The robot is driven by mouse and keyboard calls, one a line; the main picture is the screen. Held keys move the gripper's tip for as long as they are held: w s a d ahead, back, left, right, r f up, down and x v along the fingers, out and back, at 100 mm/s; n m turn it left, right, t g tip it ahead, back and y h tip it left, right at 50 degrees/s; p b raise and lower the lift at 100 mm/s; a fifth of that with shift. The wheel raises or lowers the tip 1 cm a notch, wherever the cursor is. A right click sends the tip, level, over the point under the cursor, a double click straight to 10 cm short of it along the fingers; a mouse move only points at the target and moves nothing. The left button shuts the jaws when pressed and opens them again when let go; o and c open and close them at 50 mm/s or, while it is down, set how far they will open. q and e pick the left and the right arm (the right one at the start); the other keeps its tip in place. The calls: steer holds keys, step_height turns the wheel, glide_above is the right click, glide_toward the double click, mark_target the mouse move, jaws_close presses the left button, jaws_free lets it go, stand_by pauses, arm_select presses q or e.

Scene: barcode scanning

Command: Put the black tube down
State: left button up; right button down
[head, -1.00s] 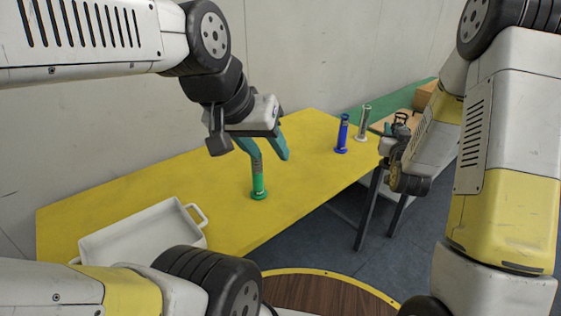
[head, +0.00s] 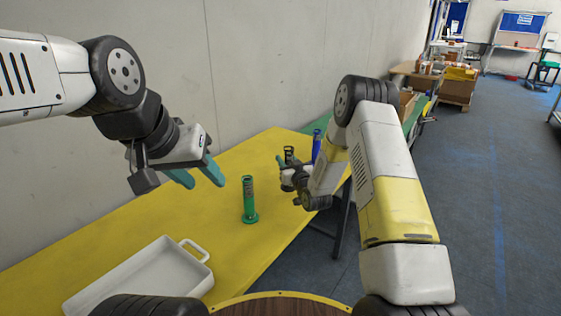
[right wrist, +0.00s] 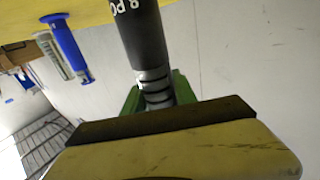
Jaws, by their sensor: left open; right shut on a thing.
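The black tube (head: 289,153) is in my right gripper (head: 284,172), over the far right part of the yellow table (head: 205,216). In the right wrist view the black tube (right wrist: 142,40), with white lettering, runs between the green fingers of that gripper (right wrist: 155,95). My left gripper (head: 203,181) is open and empty, above and left of the green tube (head: 249,200), which stands upright on the table.
A blue tube (head: 316,145) stands behind my right forearm. A silver tube (right wrist: 54,59) shows beside it in the right wrist view. A white tray (head: 145,278) sits at the table's near left. Yellow surface around the green tube is clear. A wall runs behind.

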steer(key=shift+w+a+f, duration=0.3)
steer(key=shift+w+f, duration=0.35)
steer(key=shift+w+a+f, duration=0.3)
steer(key=shift+w+f, duration=0.35)
steer(key=shift+w+a+f, duration=0.3)
steer(key=shift+w+f, duration=0.35)
steer(key=c, duration=1)
jaws_free()
steer(key=shift+f, duration=0.15)
